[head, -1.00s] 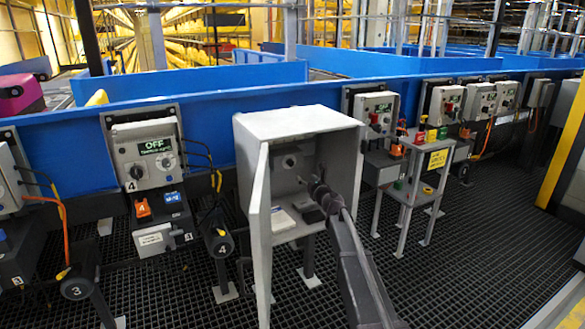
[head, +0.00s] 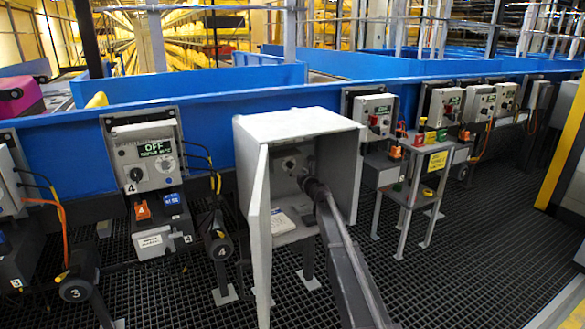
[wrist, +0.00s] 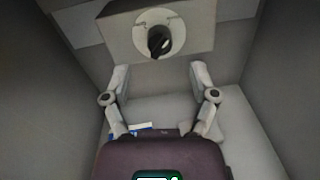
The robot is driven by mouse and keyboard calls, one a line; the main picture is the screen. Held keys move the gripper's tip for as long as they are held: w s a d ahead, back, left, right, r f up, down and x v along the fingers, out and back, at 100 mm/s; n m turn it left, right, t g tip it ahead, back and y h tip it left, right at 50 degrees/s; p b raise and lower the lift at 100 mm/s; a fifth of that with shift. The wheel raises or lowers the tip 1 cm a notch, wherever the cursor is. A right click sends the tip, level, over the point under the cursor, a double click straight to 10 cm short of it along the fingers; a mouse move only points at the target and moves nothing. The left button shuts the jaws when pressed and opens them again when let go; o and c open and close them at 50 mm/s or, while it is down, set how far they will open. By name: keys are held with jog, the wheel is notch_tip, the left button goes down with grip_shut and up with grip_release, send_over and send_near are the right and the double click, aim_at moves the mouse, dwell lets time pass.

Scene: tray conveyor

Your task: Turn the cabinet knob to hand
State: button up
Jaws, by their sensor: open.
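The grey cabinet (head: 255,210) stands on a post with its door open to the left. Inside on its back wall is the knob, a dark piece on a pale round plate on a grey box; in the wrist view the knob (wrist: 160,41) is at the top centre, its handle slightly tilted. In the head view the knob's box (head: 292,165) shows left of my arm. My gripper (wrist: 159,72) is inside the cabinet, open and empty, its two fingers spread below the knob in the picture and apart from it. In the head view my arm hides the gripper's fingertips.
A pale booklet-like item (head: 279,222) lies on the cabinet floor. The open door (head: 258,235) and side walls bound the space around my arm. A control box reading OFF (head: 147,155) is at left; a small stand with buttons (head: 423,160) is at right.

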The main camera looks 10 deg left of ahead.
aim_at(292, 164)
jog(key=shift+x, duration=2.75)
grip_shut()
jog(key=shift+d, duration=0.1)
